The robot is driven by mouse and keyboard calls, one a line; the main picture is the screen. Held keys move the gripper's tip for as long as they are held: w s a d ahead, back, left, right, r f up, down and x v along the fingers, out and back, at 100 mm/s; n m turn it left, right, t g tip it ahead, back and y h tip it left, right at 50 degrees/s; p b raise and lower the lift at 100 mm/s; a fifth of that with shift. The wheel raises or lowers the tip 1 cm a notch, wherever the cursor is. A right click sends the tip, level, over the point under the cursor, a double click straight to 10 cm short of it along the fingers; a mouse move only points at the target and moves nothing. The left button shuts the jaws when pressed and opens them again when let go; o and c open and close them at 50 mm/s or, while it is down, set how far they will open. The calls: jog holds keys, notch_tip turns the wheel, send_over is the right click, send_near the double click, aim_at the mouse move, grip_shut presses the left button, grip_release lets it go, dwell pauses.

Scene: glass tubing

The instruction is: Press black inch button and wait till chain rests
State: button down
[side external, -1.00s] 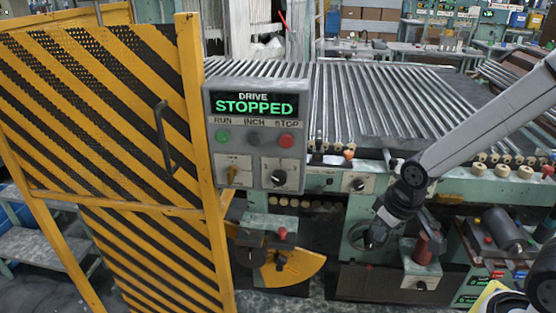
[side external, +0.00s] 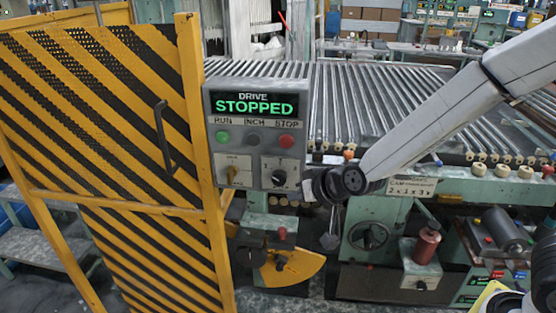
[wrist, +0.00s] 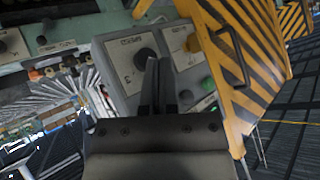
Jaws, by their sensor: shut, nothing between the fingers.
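The grey control box (side external: 245,97) stands beside the yellow-black gate, with a lit sign (side external: 254,104) reading DRIVE STOPPED. The black INCH button (side external: 254,139) sits between the green RUN button (side external: 222,137) and red STOP button (side external: 286,141). In the side view, my dark wrist is just right of the box's lower corner; the fingers are not clear there. In the wrist view my gripper (wrist: 158,60) is shut and empty, with its fingers over the box face. A green button (wrist: 209,104) shows right of them; the red one is hidden. I cannot make out the chain.
The striped gate (side external: 100,120) stands close left of the box. Two selector knobs (side external: 279,178) sit below the buttons. A roller bed (side external: 370,110) lies behind my arm. A red cylinder (side external: 427,243) stands on the machine at lower right.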

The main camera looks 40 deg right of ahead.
aim_at(254, 138)
jog(key=w+a+r+m+t+h, duration=0.1)
jog(key=w+a+r+m+t, duration=0.3)
jog(key=a, duration=0.5)
jog(key=shift+w+r+m+t+h, duration=0.3)
jog(key=shift+w+r+t, duration=0.6)
jog(key=shift+r+t, duration=0.5)
jog(key=shift+w+d, duration=0.1)
jog(key=shift+w, duration=0.05)
jog(key=shift+w+d, duration=3)
jog(key=shift+d, duration=0.05)
